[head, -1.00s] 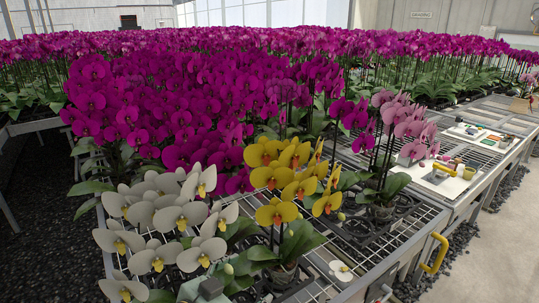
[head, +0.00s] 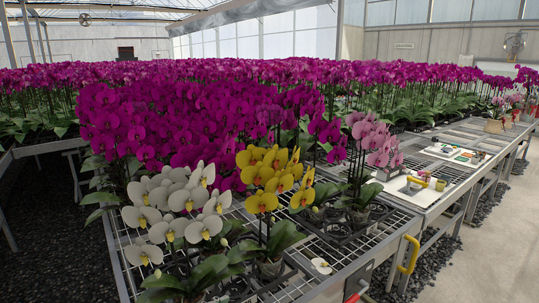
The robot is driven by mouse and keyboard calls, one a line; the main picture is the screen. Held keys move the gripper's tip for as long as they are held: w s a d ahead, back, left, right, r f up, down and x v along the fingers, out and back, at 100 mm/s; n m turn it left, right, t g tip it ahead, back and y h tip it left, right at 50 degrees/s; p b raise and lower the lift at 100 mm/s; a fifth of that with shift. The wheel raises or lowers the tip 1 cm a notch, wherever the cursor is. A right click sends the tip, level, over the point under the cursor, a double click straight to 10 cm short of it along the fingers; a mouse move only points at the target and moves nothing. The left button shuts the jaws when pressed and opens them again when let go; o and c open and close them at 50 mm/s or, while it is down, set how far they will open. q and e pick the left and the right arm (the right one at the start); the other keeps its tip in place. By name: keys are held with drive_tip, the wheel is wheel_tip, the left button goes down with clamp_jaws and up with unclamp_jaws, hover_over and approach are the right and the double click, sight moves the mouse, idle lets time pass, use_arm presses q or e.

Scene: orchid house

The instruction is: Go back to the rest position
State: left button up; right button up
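Neither gripper is in the head view. In front of me stands a wire-mesh bench (head: 335,262). On its near part are a white orchid (head: 172,230), a yellow orchid (head: 262,202) and a pink orchid (head: 378,160), all upright in pots. A loose white flower (head: 321,265) lies on the mesh near the front edge. A yellow handle (head: 409,254) is fixed at the bench's right side, and a red-ended part (head: 352,297) shows at the bottom edge.
Dense magenta orchids (head: 190,115) fill the benches behind. To the right, a worktop holds a white tray (head: 420,190) with small items and a second tray (head: 455,153). The pale floor (head: 490,255) at right is clear. Dark gravel (head: 50,240) lies at left.

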use_arm(q)
drive_tip(key=s+a+f+n+g+y, duration=0.2)
drive_tip(key=s+a+f, duration=0.3)
drive_tip(key=s, duration=0.3)
drive_tip(key=s+a+f+n+g+y, duration=0.25)
drive_tip(key=s+a+f, duration=0.2)
drive_tip(key=s, duration=0.35)
drive_tip(key=s+a+f+n+g+y, duration=0.2)
drive_tip(key=s+a+f+g+y, duration=0.15)
drive_tip(key=s+f, duration=0.65)
drive_tip(key=f, duration=2.3)
drive_tip(key=s+a+f, duration=0.1)
drive_tip(key=s+f, duration=0.5)
drive_tip(key=s, duration=0.2)
drive_tip(key=s+a+f+g+p, duration=0.1)
drive_tip(key=s+a+f, duration=0.1)
drive_tip(key=s+f, duration=0.5)
drive_tip(key=shift+s+a+f+m+g+h, duration=0.25)
drive_tip(key=shift+s+f+m+g+h, duration=0.1)
drive_tip(key=shift+s, duration=0.25)
